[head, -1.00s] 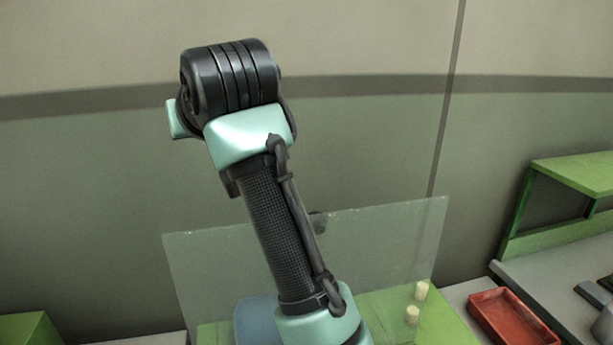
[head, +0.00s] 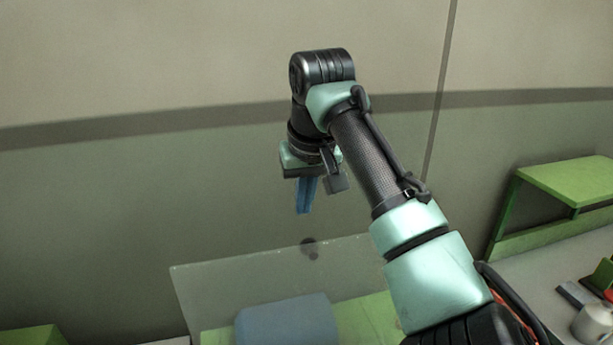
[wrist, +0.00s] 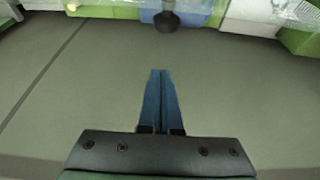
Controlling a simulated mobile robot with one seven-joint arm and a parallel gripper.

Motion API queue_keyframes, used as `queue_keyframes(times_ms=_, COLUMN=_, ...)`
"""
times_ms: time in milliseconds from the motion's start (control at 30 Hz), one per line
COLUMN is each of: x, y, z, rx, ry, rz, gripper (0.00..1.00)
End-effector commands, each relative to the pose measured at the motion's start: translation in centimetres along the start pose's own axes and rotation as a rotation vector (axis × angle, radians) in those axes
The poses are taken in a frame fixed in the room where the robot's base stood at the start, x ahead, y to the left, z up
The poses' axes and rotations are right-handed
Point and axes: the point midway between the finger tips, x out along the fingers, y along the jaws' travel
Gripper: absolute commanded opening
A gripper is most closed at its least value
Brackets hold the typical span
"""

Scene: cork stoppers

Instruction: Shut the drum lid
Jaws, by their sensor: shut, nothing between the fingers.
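The lid is a clear, raised panel (head: 215,290) at the bottom centre of the head view, tilted up, with a dark round knob (head: 309,248) on it. A blue-grey body (head: 285,322), seemingly the drum, shows through the panel. My gripper (head: 304,209) hangs fingers down, a little above the knob in the picture. Its blue fingers are together and empty. In the wrist view my gripper (wrist: 161,72) points towards the knob (wrist: 167,21), with a visible gap between them. The lid's right part is hidden behind my arm in the head view.
A green shelf (head: 570,181) stands at the right, with a white pot (head: 594,322) on the grey counter below it. A green block (head: 35,336) is at the lower left. The plain wall behind is clear of objects.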

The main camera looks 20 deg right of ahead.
Motion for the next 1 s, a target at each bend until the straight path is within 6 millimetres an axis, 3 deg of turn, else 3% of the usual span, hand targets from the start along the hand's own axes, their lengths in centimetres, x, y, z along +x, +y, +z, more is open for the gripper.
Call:
queue_keyframes(times_ms=167, x=3.7, y=0.0, z=0.0, rx=-0.001, ry=-0.004, rz=0.0, gripper=0.0)
queue_keyframes(times_ms=600, x=2.3, y=0.0, z=3.3, rx=-0.002, ry=0.002, rz=0.0, gripper=0.0)
queue_keyframes(times_ms=1000, x=2.3, y=-0.1, z=3.8, rx=-0.002, ry=0.001, rz=-0.001, gripper=0.0)
